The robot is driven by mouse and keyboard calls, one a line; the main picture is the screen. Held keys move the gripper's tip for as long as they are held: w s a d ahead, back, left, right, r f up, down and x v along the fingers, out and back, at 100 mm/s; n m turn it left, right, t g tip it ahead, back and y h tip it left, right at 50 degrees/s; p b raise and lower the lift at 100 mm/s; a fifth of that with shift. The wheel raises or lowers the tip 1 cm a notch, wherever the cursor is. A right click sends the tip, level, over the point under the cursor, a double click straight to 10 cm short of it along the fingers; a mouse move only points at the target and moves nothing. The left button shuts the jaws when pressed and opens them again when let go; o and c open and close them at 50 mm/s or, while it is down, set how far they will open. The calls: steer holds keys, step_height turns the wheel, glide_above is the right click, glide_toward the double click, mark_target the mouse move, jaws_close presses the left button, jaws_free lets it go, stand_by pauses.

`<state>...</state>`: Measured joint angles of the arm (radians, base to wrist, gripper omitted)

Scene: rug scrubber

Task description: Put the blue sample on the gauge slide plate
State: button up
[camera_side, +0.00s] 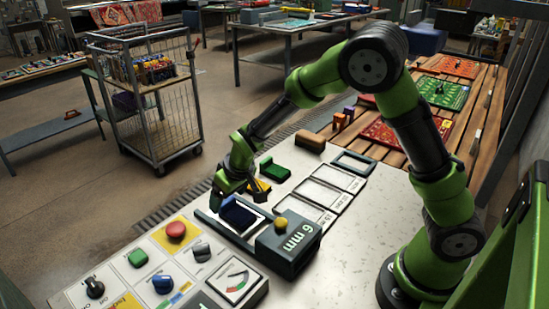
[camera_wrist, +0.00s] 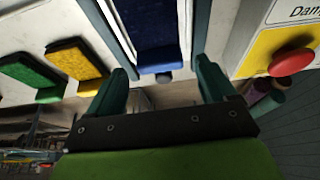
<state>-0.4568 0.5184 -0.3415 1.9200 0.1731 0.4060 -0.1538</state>
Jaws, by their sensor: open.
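The blue sample (camera_side: 239,214) lies on the pale slide plate (camera_side: 262,215) of the gauge, beside the dark gauge housing marked 6 mm (camera_side: 288,244). In the wrist view the blue sample (camera_wrist: 155,30) lies on the white plate (camera_wrist: 184,25) between the dark side rails. My gripper (camera_side: 226,203) is at the sample's far-left end in the side view. In the wrist view my gripper (camera_wrist: 163,75) is open, its fingers apart and nothing held between them. The sample's near end lies just beyond the gap. Contact with the fingers cannot be told.
A yellow sample (camera_side: 260,188) and a green sample (camera_side: 275,171) lie behind the gauge. A brown block (camera_side: 310,140) is farther back. A control panel with a red button (camera_side: 176,230) stands at the front left. Empty framed slots (camera_side: 318,193) lie right of the samples.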

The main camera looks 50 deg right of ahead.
mark_target(241, 216)
steer(key=v, duration=1)
steer(key=s+d+r+m+t+y, duration=0.1)
steer(key=s+d+r+m, duration=0.1)
steer(key=s+r, duration=0.3)
steer(key=s+d+r+m+t+y, duration=0.1)
steer(key=s+r, duration=0.4)
steer(key=s, duration=0.9)
steer(key=shift+s+d+r+m+t, duration=0.25)
steer(key=shift+d+m+t, duration=0.1)
steer(key=shift+m, duration=0.15)
